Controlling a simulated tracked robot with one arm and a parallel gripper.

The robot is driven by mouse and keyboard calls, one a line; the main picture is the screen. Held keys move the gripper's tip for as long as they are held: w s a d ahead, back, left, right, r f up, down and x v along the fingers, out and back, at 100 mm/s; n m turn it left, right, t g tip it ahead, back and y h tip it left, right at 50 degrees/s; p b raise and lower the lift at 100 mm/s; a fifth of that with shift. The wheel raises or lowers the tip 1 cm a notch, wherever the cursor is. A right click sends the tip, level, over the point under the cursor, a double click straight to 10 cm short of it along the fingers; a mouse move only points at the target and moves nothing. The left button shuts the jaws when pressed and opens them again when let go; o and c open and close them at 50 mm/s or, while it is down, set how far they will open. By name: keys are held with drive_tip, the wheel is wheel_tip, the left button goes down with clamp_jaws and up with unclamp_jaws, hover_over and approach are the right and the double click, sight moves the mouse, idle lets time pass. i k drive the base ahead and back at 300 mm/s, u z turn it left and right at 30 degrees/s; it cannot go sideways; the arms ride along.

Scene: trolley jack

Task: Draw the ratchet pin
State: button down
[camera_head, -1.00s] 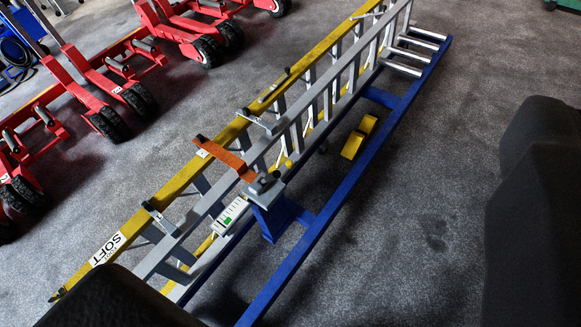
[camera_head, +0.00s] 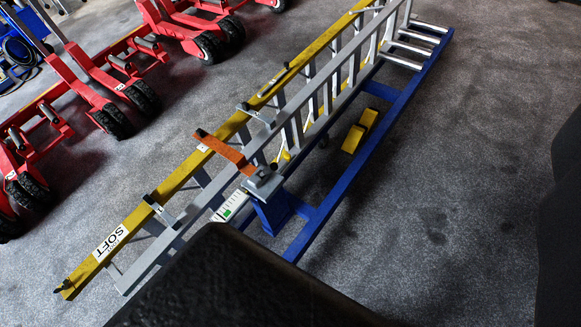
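Red trolley jacks with black wheels stand on the floor at the upper left; the nearest one (camera_head: 98,82) is partly cut by the left edge. I cannot make out a ratchet pin on any of them. My gripper (camera_head: 405,225) shows as two dark blurred fingers, one at the bottom middle and one at the right edge. Nothing is held, and the fingers are well away from the jacks in the picture.
A blue rack (camera_head: 335,190) carrying yellow and grey ladders (camera_head: 170,190) runs diagonally across the middle, with an orange strap (camera_head: 225,152) over them. A yellow block (camera_head: 360,132) sits by the rack. Blue equipment (camera_head: 18,50) stands at the far left. Grey floor on the right is clear.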

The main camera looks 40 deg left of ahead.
sight(288, 157)
drive_tip(key=i, duration=1)
